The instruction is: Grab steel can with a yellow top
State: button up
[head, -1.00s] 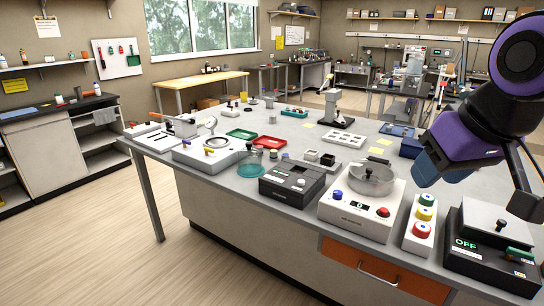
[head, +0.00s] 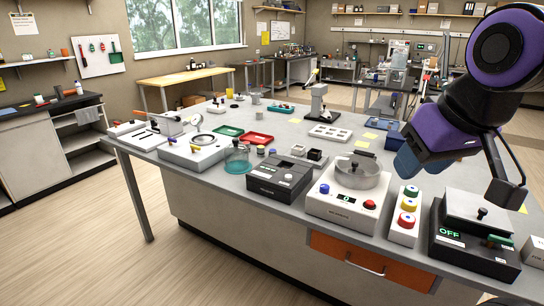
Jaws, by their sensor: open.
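A small can-like object with a yellow top (head: 229,94) stands toward the far left edge of the bench. It is too small to make out its body clearly, so I cannot be sure it is steel. A plain grey can (head: 255,98) stands to its right and shows no yellow top. My purple and black arm hangs over the right side of the bench, far from the yellow-topped object. I cannot make out my gripper's fingers in the head view.
The grey bench (head: 330,155) holds a green tray (head: 228,131), a red tray (head: 258,139), a teal glass vessel (head: 237,160), a dark box (head: 279,178), a white device with a metal pan (head: 345,212) and a microscope-like stand (head: 318,105). Wooden floor lies open at left.

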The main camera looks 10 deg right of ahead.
aim_at(261, 152)
jog(key=i+j+z, duration=0.15)
jog(key=i+j, duration=0.15)
jog(key=i+j+z, duration=0.15)
jog(key=i+j, duration=0.15)
jog(key=j, duration=0.15)
jog(key=i+j+z, duration=0.1)
jog(key=i+j, duration=0.15)
jog(key=j, duration=0.15)
jog(key=i+j+z, duration=0.15)
jog(key=j, duration=0.3)
jog(key=i+j+z, duration=0.15)
jog(key=i+j, duration=0.2)
jog(key=j, duration=0.15)
jog(key=i+j+z, duration=0.15)
jog(key=j, duration=0.3)
jog(key=i+j+z, duration=0.15)
jog(key=j, duration=0.4)
jog(key=i+j+z, duration=0.1)
jog(key=i+j, duration=0.15)
jog(key=j, duration=0.3)
